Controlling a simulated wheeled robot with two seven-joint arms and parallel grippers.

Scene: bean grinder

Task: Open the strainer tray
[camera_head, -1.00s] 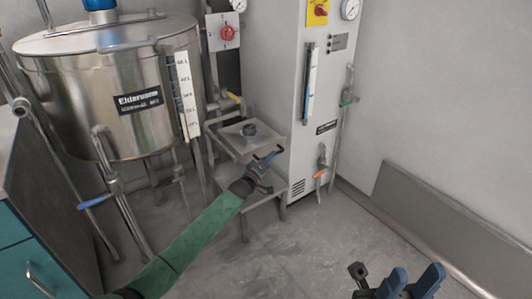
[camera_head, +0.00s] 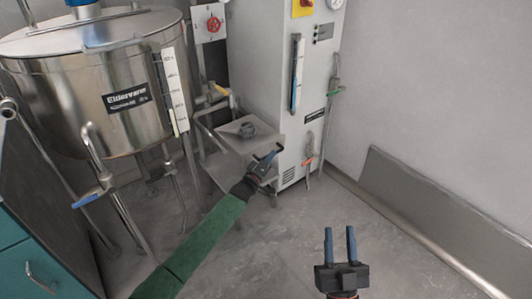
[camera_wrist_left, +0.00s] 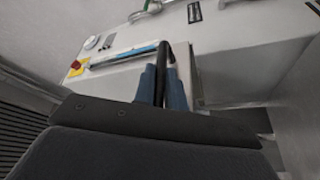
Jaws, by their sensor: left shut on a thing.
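The strainer tray seems to be the square grey metal tray (camera_head: 229,141) with a dark round fitting on it, low in front of the white cabinet. My left gripper (camera_head: 266,158) is at the tray's front right edge, close to the cabinet. In the left wrist view, its blue fingers (camera_wrist_left: 163,88) are shut around a thin black bar (camera_wrist_left: 161,62), which looks like a handle. Where this bar joins the tray is hidden. My right gripper (camera_head: 340,238) is open and empty, over the floor at the bottom of the head view.
The white cabinet (camera_head: 272,75) stands right behind the tray, with a pipe and valve on its side. A large steel tank (camera_head: 90,75) stands left. A metal panel (camera_head: 410,205) lines the right wall. The floor (camera_head: 270,250) in front is clear.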

